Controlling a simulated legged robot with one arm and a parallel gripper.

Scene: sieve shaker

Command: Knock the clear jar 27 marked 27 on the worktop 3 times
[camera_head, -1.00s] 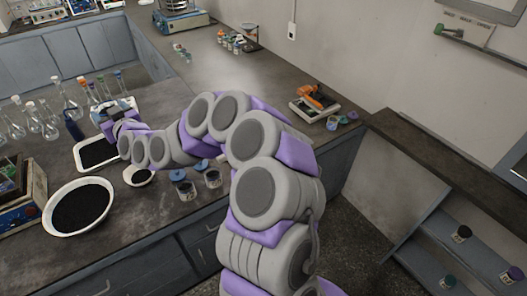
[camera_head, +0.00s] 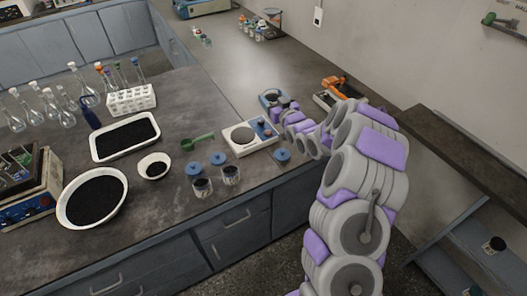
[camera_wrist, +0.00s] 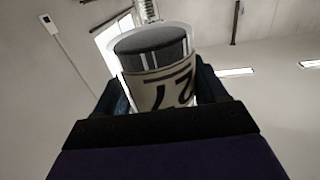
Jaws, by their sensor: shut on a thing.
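The clear jar 27 (camera_wrist: 160,85) fills the middle of the wrist view. It has a pale label with a dark 27, and dark material shows inside it. My gripper (camera_wrist: 160,98) is shut on it, one dark finger on each side. In the head view my gripper (camera_head: 272,99) is at the far end of my arm, above the right part of the worktop (camera_head: 225,85). The jar is too small there to make out clearly. The wrist view faces up to wall and ceiling, so any gap between jar and worktop cannot be told.
A balance with a round pan (camera_head: 243,136) stands just left of my gripper. An orange-topped device (camera_head: 335,88) is to its right. Two jars of dark grains (camera_head: 202,188) (camera_head: 231,176) stand near the front edge, with blue lids (camera_head: 218,158) nearby.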

